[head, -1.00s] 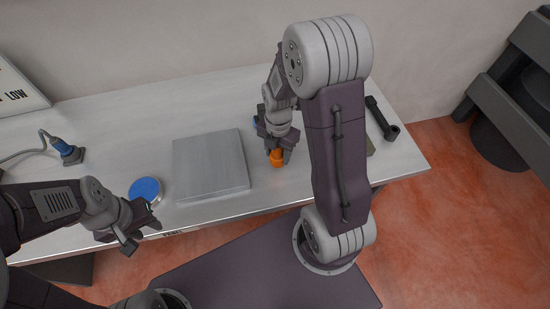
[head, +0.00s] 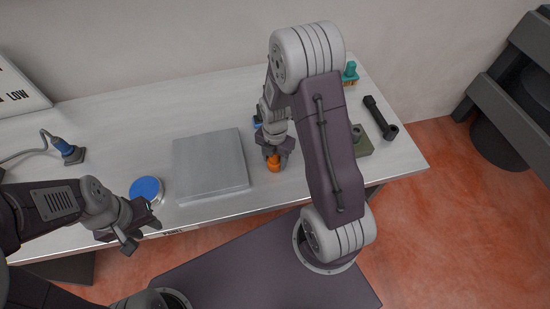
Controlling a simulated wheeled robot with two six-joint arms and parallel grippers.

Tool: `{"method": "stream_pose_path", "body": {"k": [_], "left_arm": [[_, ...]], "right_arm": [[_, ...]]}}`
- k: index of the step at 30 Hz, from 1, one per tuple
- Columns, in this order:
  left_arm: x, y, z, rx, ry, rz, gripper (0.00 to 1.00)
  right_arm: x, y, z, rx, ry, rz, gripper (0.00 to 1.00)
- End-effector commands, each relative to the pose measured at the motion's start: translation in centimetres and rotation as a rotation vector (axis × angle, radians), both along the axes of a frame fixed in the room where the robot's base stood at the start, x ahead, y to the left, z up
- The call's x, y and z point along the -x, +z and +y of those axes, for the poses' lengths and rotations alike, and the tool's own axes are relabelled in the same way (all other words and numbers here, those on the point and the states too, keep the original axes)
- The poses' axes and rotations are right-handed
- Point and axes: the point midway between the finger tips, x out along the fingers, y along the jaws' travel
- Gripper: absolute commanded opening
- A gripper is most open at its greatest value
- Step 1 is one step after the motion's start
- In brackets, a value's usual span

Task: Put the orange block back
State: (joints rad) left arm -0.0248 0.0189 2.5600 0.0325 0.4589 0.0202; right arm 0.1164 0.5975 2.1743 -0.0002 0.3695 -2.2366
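The orange block (head: 273,163) is small and is at the right of the grey metal plate, above the bench. My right gripper (head: 275,158) points down and has its fingers around the block, seemingly shut on it; the fingers hide part of it. I cannot tell whether the block touches the bench top. My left gripper (head: 142,231) is open and empty at the bench's front edge, just below the blue-topped round tin (head: 146,190).
The grey metal plate (head: 210,165) lies mid-bench (head: 110,125). A blue-handled tool (head: 67,150) with a cable is at the left. At the right are an olive block (head: 361,143), a black wrench-like tool (head: 381,118) and a teal brush (head: 350,72). My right arm hides part of the bench.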

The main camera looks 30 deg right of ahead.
Motion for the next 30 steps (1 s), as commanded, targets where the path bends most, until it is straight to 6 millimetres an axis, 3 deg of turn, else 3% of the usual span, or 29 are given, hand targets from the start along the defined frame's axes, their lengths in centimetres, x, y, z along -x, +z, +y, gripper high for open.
{"method": "stream_pose_path", "body": {"k": [12,22,30], "left_arm": [[0.0,-0.5,0.0,0.0,0.0,0.0,0.36],[0.0,-0.3,0.0,0.0,0.0,0.0,0.36],[0.0,-0.2,0.0,0.0,0.0,0.0,0.36]], "right_arm": [[0.0,0.1,0.0,0.0,0.0,-0.002,0.67],[-0.2,7.4,-0.1,0.001,0.0,-0.006,0.67],[-0.1,9.4,-0.1,0.0,0.0,0.0,0.67]]}}
